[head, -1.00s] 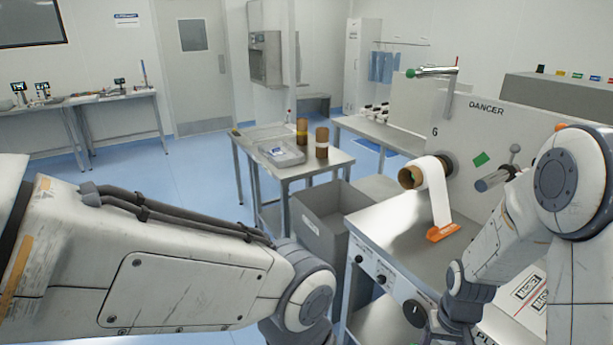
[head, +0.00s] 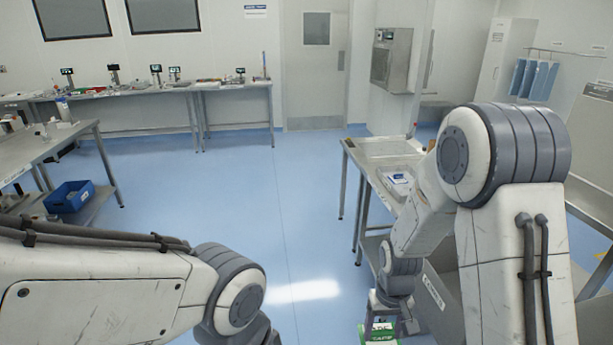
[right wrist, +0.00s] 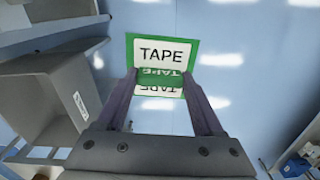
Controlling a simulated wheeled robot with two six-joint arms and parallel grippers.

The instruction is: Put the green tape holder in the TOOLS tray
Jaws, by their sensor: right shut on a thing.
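The green tape holder (right wrist: 190,47), with white TAPE labels, is between the fingers of my right gripper (right wrist: 161,78) in the right wrist view. The gripper is shut on it and holds it over the blue floor. In the head view the tape holder (head: 379,333) shows at the bottom edge, below my right wrist, partly cut off. My left arm comes in from the left in the head view, but its gripper is below the frame. I cannot make out a tray marked TOOLS in either view.
A steel table (head: 352,148) stands right of centre, partly hidden by my right arm. A grey bin (right wrist: 60,95) is left of the gripper in the right wrist view. A blue crate (head: 70,197) sits on the left table's lower shelf. The middle floor is clear.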

